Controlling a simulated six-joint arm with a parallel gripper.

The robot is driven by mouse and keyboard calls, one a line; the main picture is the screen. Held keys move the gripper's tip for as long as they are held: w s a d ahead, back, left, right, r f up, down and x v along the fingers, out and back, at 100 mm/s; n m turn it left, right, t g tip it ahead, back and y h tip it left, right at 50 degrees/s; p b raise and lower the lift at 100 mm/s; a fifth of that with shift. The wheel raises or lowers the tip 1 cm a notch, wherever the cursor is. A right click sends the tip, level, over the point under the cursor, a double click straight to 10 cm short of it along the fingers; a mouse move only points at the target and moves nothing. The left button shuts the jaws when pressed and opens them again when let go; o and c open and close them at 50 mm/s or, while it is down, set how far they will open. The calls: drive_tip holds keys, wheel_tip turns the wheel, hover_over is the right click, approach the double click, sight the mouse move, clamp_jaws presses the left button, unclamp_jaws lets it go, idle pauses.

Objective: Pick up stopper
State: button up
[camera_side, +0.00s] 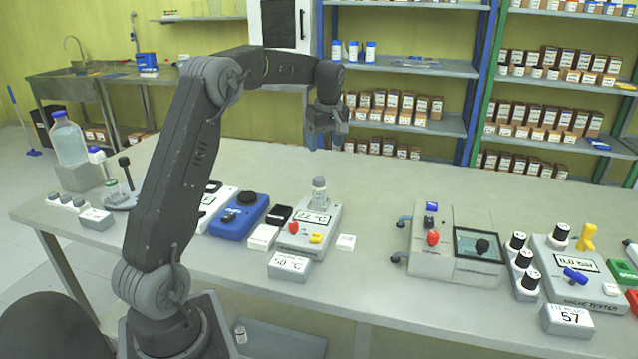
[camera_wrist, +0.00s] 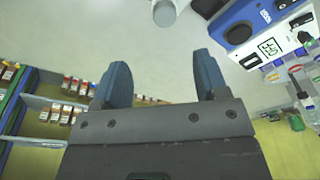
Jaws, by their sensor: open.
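A small bottle with a grey top (camera_side: 319,182) stands upright on a heater plate (camera_side: 322,217) reading about 22 °C in the side view. The grey top may be the stopper, but I cannot tell for sure. A round grey-white end, probably of this bottle (camera_wrist: 165,12), shows at the top edge of the wrist view, beyond my fingers. My gripper (camera_side: 325,142) hangs above and behind the bottle, apart from it. In the wrist view my gripper (camera_wrist: 162,72) has its two blue-grey fingers spread, with nothing between them.
A blue device (camera_side: 238,214) stands left of the heater, and a sign (camera_side: 289,265) reading 50 °C stands in front. A grey bath unit (camera_side: 455,250) and a tester (camera_side: 572,270) stand to the right. The table behind the heater is clear. Shelves with boxes line the back wall.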

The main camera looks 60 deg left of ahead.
hover_over(319, 178)
drive_tip(key=d, duration=0.1)
drive_tip(key=f, duration=0.5)
drive_tip(key=shift+w+f, duration=0.3)
drive_tip(key=shift+s+a+f, duration=0.1)
drive_tip(key=shift+a+f, duration=0.05)
drive_tip(key=shift+f, duration=0.75)
drive_tip(key=shift+s+a+f, duration=0.1)
drive_tip(key=shift+a+f, duration=0.05)
drive_tip(key=shift+f, duration=0.8)
drive_tip(key=shift+s+a+f, duration=0.1)
drive_tip(key=shift+a+f, duration=0.05)
drive_tip(key=shift+f, duration=0.75)
drive_tip(key=shift+c, duration=0.4)
drive_tip(key=c, duration=0.9)
